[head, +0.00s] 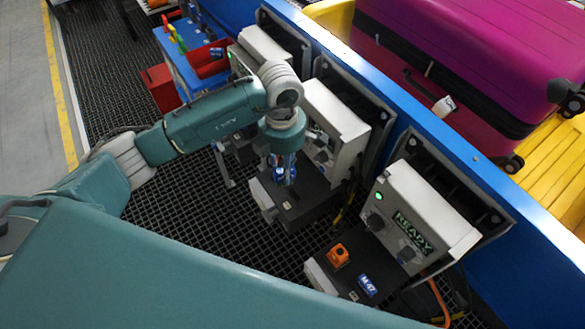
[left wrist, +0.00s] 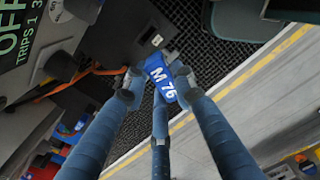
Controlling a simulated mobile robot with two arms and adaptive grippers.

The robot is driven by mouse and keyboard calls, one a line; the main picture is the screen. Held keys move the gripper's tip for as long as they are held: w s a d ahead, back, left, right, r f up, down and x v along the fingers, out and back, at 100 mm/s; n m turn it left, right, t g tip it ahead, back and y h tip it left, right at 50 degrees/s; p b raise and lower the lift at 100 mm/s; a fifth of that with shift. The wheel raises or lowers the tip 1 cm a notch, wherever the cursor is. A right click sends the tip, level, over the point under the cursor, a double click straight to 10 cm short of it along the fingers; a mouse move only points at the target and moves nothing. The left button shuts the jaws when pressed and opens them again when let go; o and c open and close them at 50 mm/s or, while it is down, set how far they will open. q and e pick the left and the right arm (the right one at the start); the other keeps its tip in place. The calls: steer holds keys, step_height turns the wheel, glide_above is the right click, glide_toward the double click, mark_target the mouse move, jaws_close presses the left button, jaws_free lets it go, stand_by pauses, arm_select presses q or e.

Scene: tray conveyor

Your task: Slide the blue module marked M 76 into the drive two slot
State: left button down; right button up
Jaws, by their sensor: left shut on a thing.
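The blue module marked M 76 (left wrist: 161,78) is between the fingers of my left gripper (left wrist: 154,88) in the left wrist view, with its white lettering towards the camera. In the head view my left gripper (head: 284,172) points down over the black base (head: 305,207) of the middle drive unit (head: 337,122). The fingers are shut on the module, of which only a little blue shows there. The slot is hidden, and I cannot tell whether the module touches the base. A display reading OFF (left wrist: 12,42) shows in the left wrist view. My right gripper is not in view.
The nearer unit (head: 425,215) reads READY, has a green light, and bears an orange knob (head: 338,256) and a blue M 47 module (head: 367,286). A blue workbench (head: 190,72) with a red bin (head: 206,60) stands at the back. Purple suitcases (head: 470,60) lie beyond the blue rail.

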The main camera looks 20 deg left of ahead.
arm_select(q)
steer(key=n, duration=0.4)
steer(key=w+n, duration=0.1)
steer(key=shift+d+f+n, duration=0.4)
steer(key=n, duration=0.3)
steer(key=f+n, duration=0.1)
steer(key=n, duration=0.3)
steer(key=w+f+n, duration=0.1)
steer(key=n, duration=0.2)
steer(key=shift+w+d+n+p, duration=0.1)
steer(key=shift+d+n+p, duration=0.2)
steer(key=shift+n+p, duration=0.1)
steer(key=n, duration=0.2)
steer(key=f+n, duration=0.1)
steer(key=n, duration=0.1)
steer(key=shift+w+d+n, duration=0.1)
steer(key=shift+d+n, duration=0.05)
steer(key=shift+n, duration=0.15)
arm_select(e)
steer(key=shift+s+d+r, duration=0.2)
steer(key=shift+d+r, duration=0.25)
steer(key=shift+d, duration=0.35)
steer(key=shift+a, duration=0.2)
